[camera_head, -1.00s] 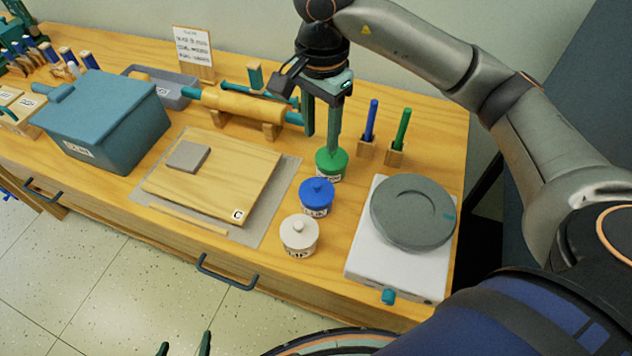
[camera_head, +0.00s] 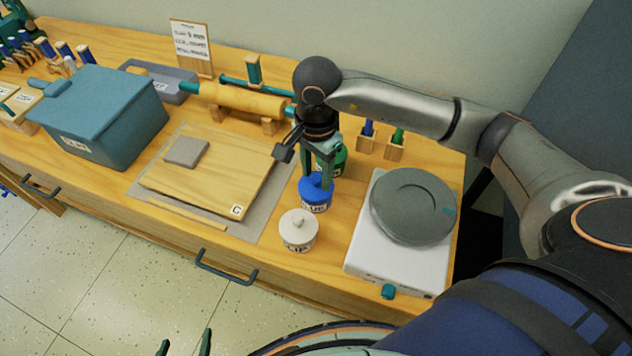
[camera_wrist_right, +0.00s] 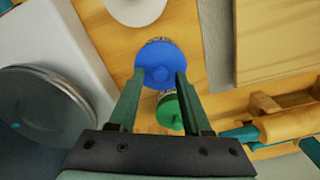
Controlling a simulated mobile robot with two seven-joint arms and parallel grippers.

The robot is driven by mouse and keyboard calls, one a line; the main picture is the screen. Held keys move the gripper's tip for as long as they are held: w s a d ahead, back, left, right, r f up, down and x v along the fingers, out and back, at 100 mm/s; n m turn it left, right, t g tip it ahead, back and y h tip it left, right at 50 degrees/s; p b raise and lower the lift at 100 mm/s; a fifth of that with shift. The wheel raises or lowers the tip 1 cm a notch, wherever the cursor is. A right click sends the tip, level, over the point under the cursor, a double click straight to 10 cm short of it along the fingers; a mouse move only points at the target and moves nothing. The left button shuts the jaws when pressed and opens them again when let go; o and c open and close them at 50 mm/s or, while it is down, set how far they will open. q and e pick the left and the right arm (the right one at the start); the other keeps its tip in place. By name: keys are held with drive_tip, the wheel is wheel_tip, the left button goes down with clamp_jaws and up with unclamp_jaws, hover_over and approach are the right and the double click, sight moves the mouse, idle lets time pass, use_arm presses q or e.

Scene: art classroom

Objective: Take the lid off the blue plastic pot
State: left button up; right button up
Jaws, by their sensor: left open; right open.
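The blue plastic pot (camera_head: 316,207) stands upright on the wooden bench with its blue lid (camera_head: 316,192) on. In the right wrist view the round lid (camera_wrist_right: 158,57) shows from above, its small knob between the fingertips. My right gripper (camera_head: 317,180) points down at the lid, open, one finger on each side of the knob; I cannot tell whether the fingers touch the lid. It also shows in the right wrist view (camera_wrist_right: 159,74). My left gripper (camera_head: 184,343) shows only as two separated fingertips at the bottom edge, open and empty, away from the bench.
The white pot (camera_head: 298,233) stands just in front of the blue pot. The green pot (camera_wrist_right: 170,112) is close behind it, partly hidden by my right gripper in the head view. A white wheel base with a grey disc (camera_head: 412,208) stands right; a wooden board (camera_head: 205,188) lies left.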

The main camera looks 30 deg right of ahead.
drive_tip(key=shift+f, duration=0.55)
clamp_jaws()
